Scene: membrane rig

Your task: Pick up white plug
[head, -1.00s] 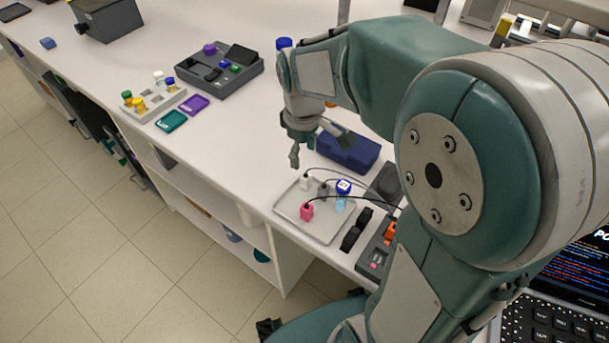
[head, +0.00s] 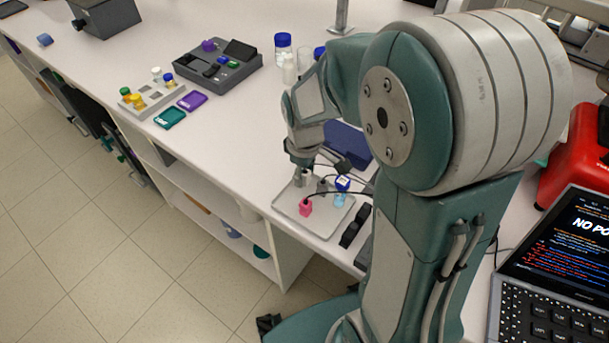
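The white plug (head: 299,181) is in the head view, at the back left of a shallow grey tray (head: 318,223) on the bench, largely hidden by my gripper. My gripper (head: 301,175) points down right over the plug, its fingers at the plug's height. Whether the fingers are closed on it is too small and covered to tell. A pink plug (head: 305,208) with a black cable stands in front of it in the tray. A blue-capped vial (head: 342,187) stands at the tray's right side, and a grey plug (head: 322,186) lies between.
A dark blue case (head: 345,145) lies behind the tray, and black blocks (head: 355,228) stand at its right. A vial rack (head: 152,99) and a dark grey device (head: 218,68) are farther left. The bench left of the tray is clear.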

